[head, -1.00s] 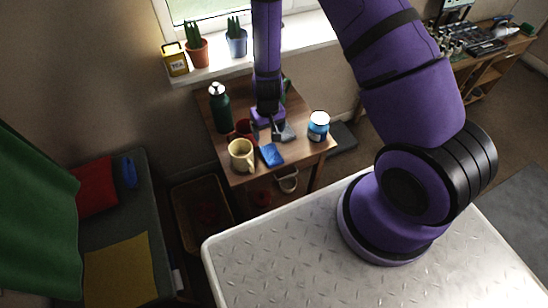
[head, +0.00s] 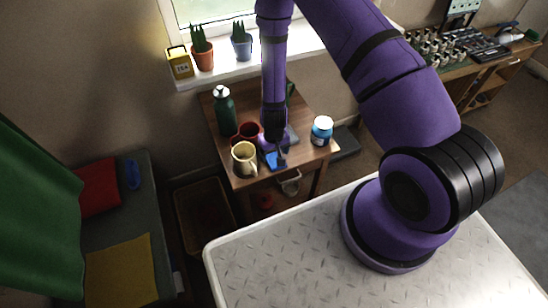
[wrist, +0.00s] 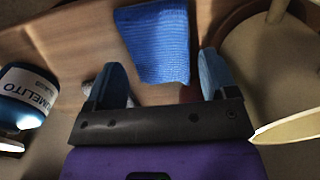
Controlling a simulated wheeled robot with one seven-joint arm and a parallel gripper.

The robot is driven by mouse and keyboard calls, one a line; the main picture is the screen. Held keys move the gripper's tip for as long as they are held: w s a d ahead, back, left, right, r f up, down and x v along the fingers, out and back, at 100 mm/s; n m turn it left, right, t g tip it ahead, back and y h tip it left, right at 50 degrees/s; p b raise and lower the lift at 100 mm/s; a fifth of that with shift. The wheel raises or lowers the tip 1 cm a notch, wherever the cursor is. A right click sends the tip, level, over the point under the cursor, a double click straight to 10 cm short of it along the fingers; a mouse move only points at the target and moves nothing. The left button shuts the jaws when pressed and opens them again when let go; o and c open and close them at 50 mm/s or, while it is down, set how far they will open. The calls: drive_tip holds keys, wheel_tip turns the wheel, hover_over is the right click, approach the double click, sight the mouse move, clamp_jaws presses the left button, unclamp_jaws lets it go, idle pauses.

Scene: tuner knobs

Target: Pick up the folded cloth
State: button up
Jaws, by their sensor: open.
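The folded cloth (wrist: 155,42) is blue and ribbed and lies flat on the wooden side table (head: 236,180). In the head view the cloth (head: 273,162) is partly hidden by my gripper (head: 277,155). In the wrist view my gripper (wrist: 163,80) is open, with a blue-padded finger on each side. The cloth lies ahead of and between the fingertips, its near edge close to them. Nothing is held. I cannot tell the exact height of the fingers above the table.
A cream mug (head: 243,160) stands close to the cloth, with a red mug (head: 249,131) behind it. A blue-and-white jar (head: 321,130) is on the table's right side. A dark green bottle (head: 225,110) stands at the back left.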

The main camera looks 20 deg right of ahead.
drive_tip(key=shift+f, duration=1.2)
drive_tip(key=shift+c, duration=0.3)
drive_tip(key=c, duration=0.6)
drive_tip(key=shift+r, duration=0.1)
drive_tip(key=shift+c, duration=0.2)
drive_tip(key=shift+r, duration=0.8)
wheel_tip(320, 180, up, 2)
drive_tip(key=s+d, duration=0.1)
drive_tip(key=s, duration=0.6)
drive_tip(key=s+d+r, duration=0.1)
drive_tip(key=s+d, duration=0.1)
drive_tip(key=s, duration=0.6)
drive_tip(key=shift+s+d, duration=0.3)
